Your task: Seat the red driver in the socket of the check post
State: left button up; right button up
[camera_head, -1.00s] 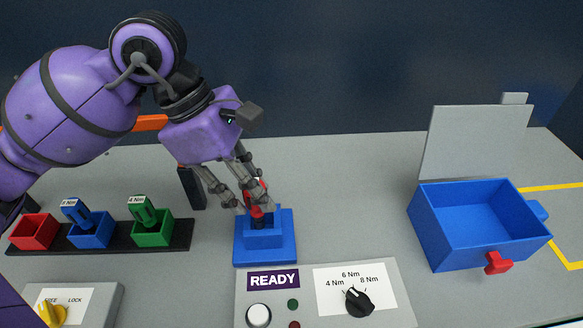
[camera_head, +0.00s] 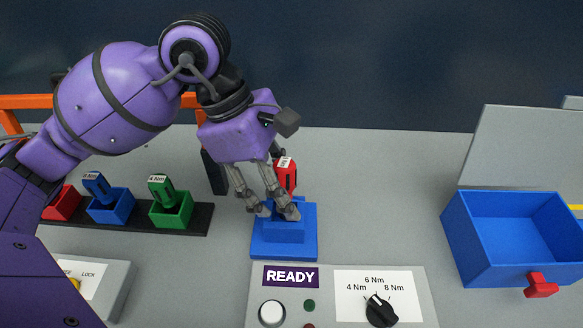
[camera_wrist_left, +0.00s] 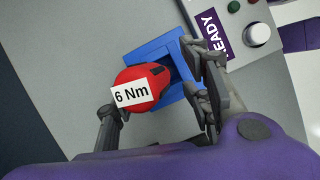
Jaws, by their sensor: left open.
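The red driver (camera_head: 288,178) stands about upright at the blue check post (camera_head: 308,245), its lower end hidden behind my left fingers. In the left wrist view the red driver (camera_wrist_left: 152,72) shows its "6 Nm" label, and the blue check post (camera_wrist_left: 160,48) is beneath it. My left gripper (camera_head: 272,211) is open at the post, with its fingers in front of and left of the driver in the head view. In the left wrist view my left gripper (camera_wrist_left: 155,105) has one finger on each side of the driver, with a gap at least on the left. My right gripper is not in view.
A black rack (camera_head: 200,222) at left holds red, blue and green holders; a blue and a green driver stand in theirs. A panel with a READY sign (camera_head: 290,277) and a dial (camera_head: 381,310) lies in front. A blue bin (camera_head: 465,235) stands at right.

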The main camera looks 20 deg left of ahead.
pick_arm(q)
jog(key=v, duration=1.1)
jog(key=shift+r, duration=0.25)
jog(key=shift+a, duration=0.15)
